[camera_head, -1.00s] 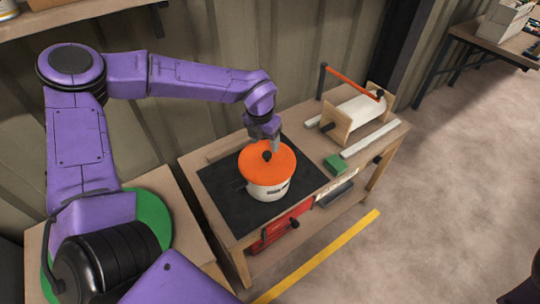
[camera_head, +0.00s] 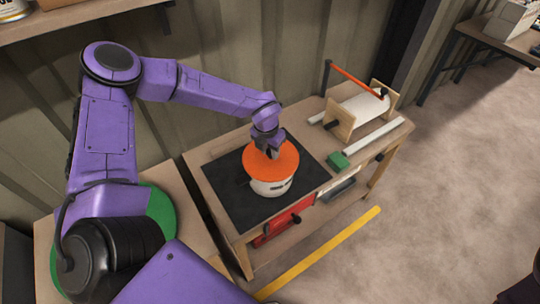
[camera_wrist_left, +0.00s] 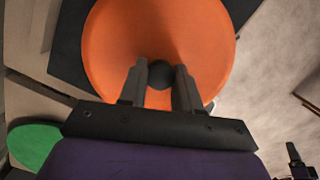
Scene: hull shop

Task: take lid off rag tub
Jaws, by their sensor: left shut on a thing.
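The rag tub (camera_head: 270,188) is a white round pot standing on the black mat (camera_head: 228,201) of the wooden bench. Its orange lid (camera_head: 287,162) covers the top; I cannot tell whether the lid is seated or slightly raised. In the left wrist view the lid (camera_wrist_left: 110,45) fills much of the picture, with a black round knob (camera_wrist_left: 160,76) at its middle. My left gripper (camera_head: 270,151) comes down from above, its two fingers on either side of the knob and shut on it.
On the bench's right are a green block (camera_head: 337,161), a pale bar (camera_head: 372,137) and a white roll (camera_head: 362,109) on a wooden stand with an orange bar. A red drawer (camera_head: 272,230) lies below the front. The corrugated wall is close behind.

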